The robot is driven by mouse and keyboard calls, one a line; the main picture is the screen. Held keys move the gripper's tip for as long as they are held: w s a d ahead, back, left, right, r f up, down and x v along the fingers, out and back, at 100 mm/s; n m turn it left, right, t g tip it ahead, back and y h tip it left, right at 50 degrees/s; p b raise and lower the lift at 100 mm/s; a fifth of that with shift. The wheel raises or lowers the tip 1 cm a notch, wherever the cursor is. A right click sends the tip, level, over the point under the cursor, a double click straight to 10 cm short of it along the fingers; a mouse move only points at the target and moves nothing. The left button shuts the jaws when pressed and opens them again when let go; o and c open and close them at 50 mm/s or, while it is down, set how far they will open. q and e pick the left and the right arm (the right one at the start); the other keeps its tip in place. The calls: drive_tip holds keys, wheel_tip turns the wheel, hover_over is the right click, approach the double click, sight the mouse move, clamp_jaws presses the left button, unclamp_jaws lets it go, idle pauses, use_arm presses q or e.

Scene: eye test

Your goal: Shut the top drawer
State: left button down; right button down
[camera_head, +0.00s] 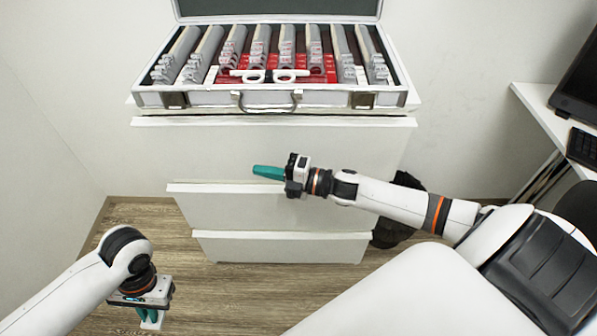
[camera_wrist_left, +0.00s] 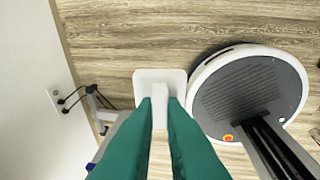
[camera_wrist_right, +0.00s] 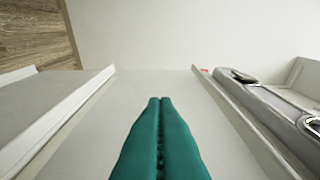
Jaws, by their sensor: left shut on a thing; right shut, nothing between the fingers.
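The white cabinet has stacked drawers. The top drawer (camera_head: 220,145) is the broad front just below the cabinet top; its face also fills the middle of the right wrist view (camera_wrist_right: 130,95). I cannot tell whether any gap stays behind its front. My right gripper (camera_head: 256,171) is shut and empty, in front of the lower part of that face; contact is unclear. It also shows in the right wrist view (camera_wrist_right: 160,102). My left gripper (camera_head: 147,314), low at the left, is shut on a white piece with a square end (camera_wrist_left: 146,78), held above the floor.
An open lens case (camera_head: 205,98) stands on the cabinet, with white trial frames (camera_head: 255,77) on it. The middle drawer (camera_head: 225,208) and bottom drawer (camera_head: 270,250) lie below. A desk (camera_head: 540,100) with a keyboard (camera_head: 582,147) stands right. Wooden floor (camera_head: 215,290) is clear in front.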

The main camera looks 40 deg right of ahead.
use_arm(q)
drive_tip(key=shift+w+d+f, duration=0.15)
drive_tip(key=shift+w+d, duration=0.1)
drive_tip(key=shift+w, duration=0.05)
drive_tip(key=shift+s+a, duration=0.1)
use_arm(e)
drive_tip(key=v, duration=0.8)
drive_tip(key=shift+w+f, duration=0.15)
drive_tip(key=shift+f, duration=0.05)
drive_tip(key=shift+d, duration=0.15)
